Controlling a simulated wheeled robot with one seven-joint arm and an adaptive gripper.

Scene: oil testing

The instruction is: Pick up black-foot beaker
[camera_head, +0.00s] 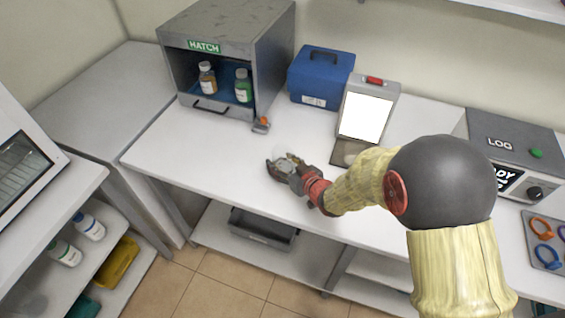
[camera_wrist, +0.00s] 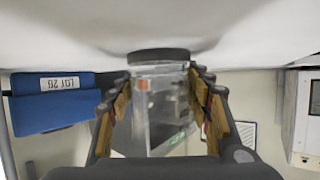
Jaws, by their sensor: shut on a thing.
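The black-foot beaker is a clear vessel with a dark round base. In the wrist view the beaker (camera_wrist: 158,100) lies between the two fingers of my gripper (camera_wrist: 160,105), with its black foot at the white table surface. The wrist picture is upside down. In the head view my gripper (camera_head: 286,165) is over the white table, in front of the hatch box, and the beaker shows only faintly there, mostly hidden by the fingers. My gripper is shut on the beaker.
A grey hatch box (camera_head: 255,60) holding two bottles stands behind. A blue case (camera_head: 320,75) and a device with a white screen (camera_head: 366,114) stand to the right. The white table (camera_head: 190,150) is clear to the left of my gripper.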

